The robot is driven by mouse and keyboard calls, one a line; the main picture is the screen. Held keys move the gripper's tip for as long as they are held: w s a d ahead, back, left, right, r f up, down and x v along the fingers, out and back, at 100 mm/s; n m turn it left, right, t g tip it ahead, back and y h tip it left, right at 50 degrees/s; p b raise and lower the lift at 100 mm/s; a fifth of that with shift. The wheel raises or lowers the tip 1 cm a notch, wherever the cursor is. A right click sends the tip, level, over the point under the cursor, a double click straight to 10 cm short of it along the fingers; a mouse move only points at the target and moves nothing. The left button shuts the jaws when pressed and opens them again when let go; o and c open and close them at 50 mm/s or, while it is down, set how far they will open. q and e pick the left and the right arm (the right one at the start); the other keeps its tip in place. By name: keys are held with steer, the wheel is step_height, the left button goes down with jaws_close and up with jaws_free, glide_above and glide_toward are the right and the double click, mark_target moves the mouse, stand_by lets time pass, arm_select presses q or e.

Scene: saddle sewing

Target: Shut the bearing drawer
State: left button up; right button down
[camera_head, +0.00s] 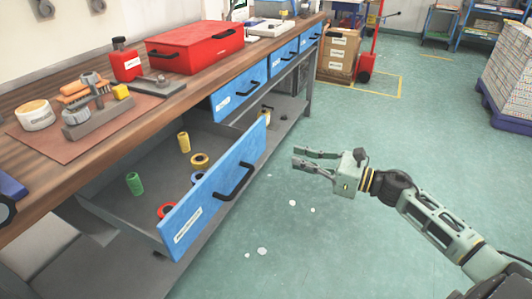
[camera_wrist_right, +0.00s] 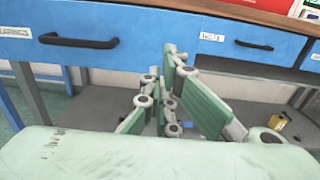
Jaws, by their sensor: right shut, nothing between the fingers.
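The bearing drawer (camera_head: 215,189) stands pulled far out from the bench, with a blue front and a black handle (camera_head: 234,182). Green, yellow, red and blue ring or spool parts lie inside it; a green spool (camera_head: 134,184) stands near its left side. My right gripper (camera_head: 294,157) is shut and empty, to the right of the drawer front and apart from it. In the right wrist view, a blue front with a partly cut-off label ending in "ARINGS" (camera_wrist_right: 140,28) and its handle (camera_wrist_right: 79,41) show beyond the fingers (camera_wrist_right: 160,95). My left gripper is out of view.
The wooden bench top (camera_head: 125,140) holds a red toolbox (camera_head: 195,46), a red bottle (camera_head: 126,64) and a leather sheet with tools. Other blue drawers (camera_head: 240,88) are shut. White scraps (camera_head: 262,251) lie on the open green floor. A cart with boxes (camera_head: 338,55) stands behind.

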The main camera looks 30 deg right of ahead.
mark_target(255, 148)
steer(key=x, duration=0.9)
steer(key=shift+w+a, duration=0.1)
steer(key=shift+w, duration=0.1)
steer(key=shift+w+a, duration=0.45)
steer(key=shift+w, duration=0.1)
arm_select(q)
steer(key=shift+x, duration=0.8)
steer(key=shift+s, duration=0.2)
